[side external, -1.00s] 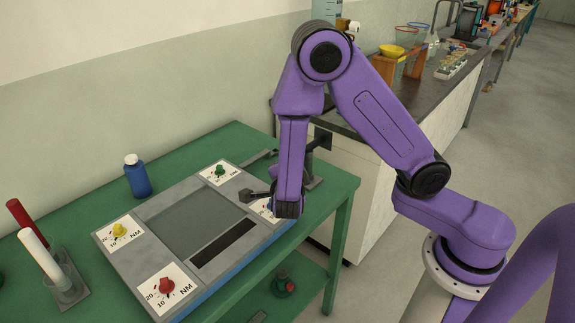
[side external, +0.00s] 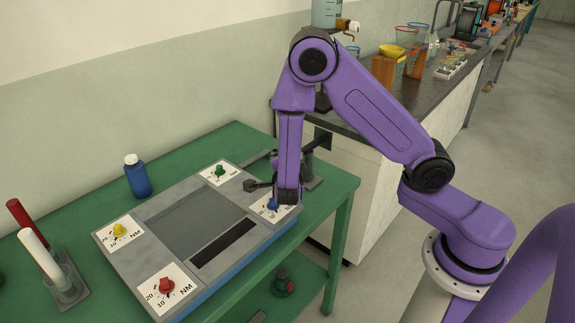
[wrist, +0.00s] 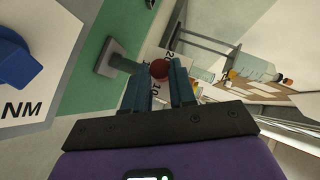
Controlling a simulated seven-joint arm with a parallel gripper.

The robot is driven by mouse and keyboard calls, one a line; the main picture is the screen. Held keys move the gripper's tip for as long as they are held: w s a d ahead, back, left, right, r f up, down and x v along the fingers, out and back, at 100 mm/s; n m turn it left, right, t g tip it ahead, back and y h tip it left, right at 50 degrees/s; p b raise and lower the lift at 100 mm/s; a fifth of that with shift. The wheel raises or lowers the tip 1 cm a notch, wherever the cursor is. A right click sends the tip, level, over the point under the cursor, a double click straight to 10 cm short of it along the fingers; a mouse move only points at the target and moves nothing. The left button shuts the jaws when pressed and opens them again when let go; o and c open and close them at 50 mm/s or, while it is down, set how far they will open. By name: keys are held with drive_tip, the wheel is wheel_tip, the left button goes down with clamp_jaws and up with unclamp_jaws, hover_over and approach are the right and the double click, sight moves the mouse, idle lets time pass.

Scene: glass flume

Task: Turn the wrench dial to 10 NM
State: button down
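The knob's pointer setting is too small to read.
The grey panel (side external: 165,213) on the green table (side external: 322,210) also carries red (side external: 166,287), yellow (side external: 119,230) and green (side external: 219,170) dials. A blue bottle (side external: 138,178) stands behind it, and a two-tube rack (side external: 72,290) stands left. A bench (side external: 365,165) is beyond.

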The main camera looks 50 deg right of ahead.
drive_tip(key=shift+f+t, duration=0.1)
drive_tip(key=shift+t, duration=0.2)
drive_tip(key=shift+s+f+m+t+h, duration=0.1)
drive_tip(key=shift+f+m+t+h, duration=0.1)
drive_tip(key=shift+m+t+h, duration=0.5)
drive_tip(key=shift+s+f+m+t+h, duration=0.15)
drive_tip(key=shift+m+t+h, duration=0.25)
drive_tip(key=shift+m+t, duration=0.5)
drive_tip(key=shift+w, duration=0.1)
drive_tip(key=c, duration=0.9)
unclamp_jaws()
drive_tip(key=shift+a, duration=0.1)
drive_tip(key=v, duration=1.7)
drive_tip(key=shift+a+f, duration=0.1)
drive_tip(key=shift+a, duration=0.05)
